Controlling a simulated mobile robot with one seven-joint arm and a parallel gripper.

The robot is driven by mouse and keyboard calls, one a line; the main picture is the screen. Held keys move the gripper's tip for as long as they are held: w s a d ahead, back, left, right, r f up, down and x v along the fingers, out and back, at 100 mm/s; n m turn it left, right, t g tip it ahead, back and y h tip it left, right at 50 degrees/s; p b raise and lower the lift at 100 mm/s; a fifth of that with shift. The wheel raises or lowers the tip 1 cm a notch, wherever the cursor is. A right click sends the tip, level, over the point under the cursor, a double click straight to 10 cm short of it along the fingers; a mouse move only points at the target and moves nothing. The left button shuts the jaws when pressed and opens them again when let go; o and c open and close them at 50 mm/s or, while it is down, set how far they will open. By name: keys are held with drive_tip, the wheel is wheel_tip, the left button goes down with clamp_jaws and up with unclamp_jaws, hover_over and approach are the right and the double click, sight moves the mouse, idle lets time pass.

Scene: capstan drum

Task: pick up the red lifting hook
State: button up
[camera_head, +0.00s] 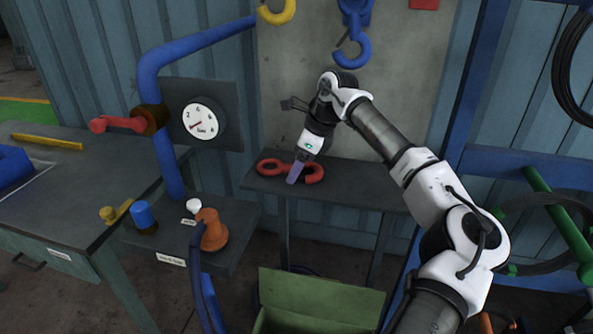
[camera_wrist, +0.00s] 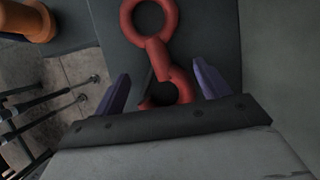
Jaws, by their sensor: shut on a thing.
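The red lifting hook (camera_head: 315,173) lies flat on the small grey shelf (camera_head: 365,180) in the head view, with a round eye at its left end. My gripper (camera_head: 293,178) reaches down onto the middle of the hook. In the wrist view, the hook (camera_wrist: 158,52) runs between the two purple fingers of my gripper (camera_wrist: 162,72), its eye pointing away. My gripper is shut on the hook. The near end of the hook is partly hidden behind the gripper body. I cannot see any gap between hook and shelf.
A blue hook (camera_head: 351,50) and a yellow hook (camera_head: 277,12) hang above the shelf. A round gauge (camera_head: 201,121) and blue pipe (camera_head: 155,80) stand left. An orange capstan drum (camera_head: 213,232) sits lower left. An open green box (camera_head: 320,297) stands below the shelf.

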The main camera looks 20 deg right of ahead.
sight(291, 165)
drive_tip(key=shift+r, duration=0.1)
drive_tip(key=shift+c, duration=1.3)
drive_tip(key=shift+r+b, duration=0.3)
drive_tip(key=shift+r, duration=0.3)
wheel_tip(291, 165, up, 2)
drive_tip(key=shift+r+b, duration=0.1)
drive_tip(key=shift+b, duration=0.25)
drive_tip(key=s+d+b, duration=0.1)
drive_tip(key=s+d, duration=0.2)
drive_tip(key=d, duration=0.2)
drive_tip(key=s+d+b, duration=0.1)
drive_tip(key=s+d, duration=0.2)
drive_tip(key=d, duration=0.2)
drive_tip(key=s+d+b, duration=0.1)
drive_tip(key=s+d, duration=0.3)
drive_tip(key=d, duration=0.1)
drive_tip(key=shift+s, duration=0.1)
